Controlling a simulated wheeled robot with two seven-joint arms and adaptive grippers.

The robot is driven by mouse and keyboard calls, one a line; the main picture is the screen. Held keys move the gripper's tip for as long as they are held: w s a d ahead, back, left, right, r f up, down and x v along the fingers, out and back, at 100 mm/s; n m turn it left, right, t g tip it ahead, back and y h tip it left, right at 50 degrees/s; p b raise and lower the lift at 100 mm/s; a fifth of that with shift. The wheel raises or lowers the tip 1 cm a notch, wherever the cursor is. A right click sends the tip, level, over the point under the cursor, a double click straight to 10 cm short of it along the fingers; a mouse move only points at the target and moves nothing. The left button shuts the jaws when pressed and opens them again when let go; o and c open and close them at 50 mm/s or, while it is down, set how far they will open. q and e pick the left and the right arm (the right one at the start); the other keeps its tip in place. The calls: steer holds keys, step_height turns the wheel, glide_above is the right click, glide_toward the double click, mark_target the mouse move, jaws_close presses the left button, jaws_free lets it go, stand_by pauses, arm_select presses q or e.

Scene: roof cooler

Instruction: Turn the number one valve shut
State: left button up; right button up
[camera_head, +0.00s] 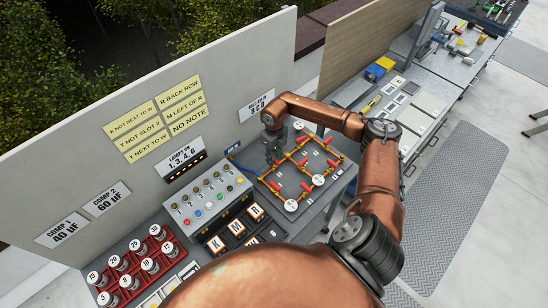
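A dark board (313,200) carries brass pipes in a grid, with several red valve handles (306,187) and round white discs (291,205). The small markings are too tiny to read, so I cannot tell which valve is number one. My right gripper (276,157) points down over the board's upper left part, close to the pipes there. It hides part of the pipework. Whether its fingers are open, shut or touching a handle does not show. My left gripper is not in view.
Left of the board are a grey lamp box (212,199), letter tiles (237,228) and a red rack (135,262) of numbered cylinders. A wall panel with notes (155,128) stands behind. To the right are a bench (428,120) and a grey floor mat (450,205).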

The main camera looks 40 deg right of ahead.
step_height(320, 180, up, 12)
stand_by(0.5)
stand_by(0.3)
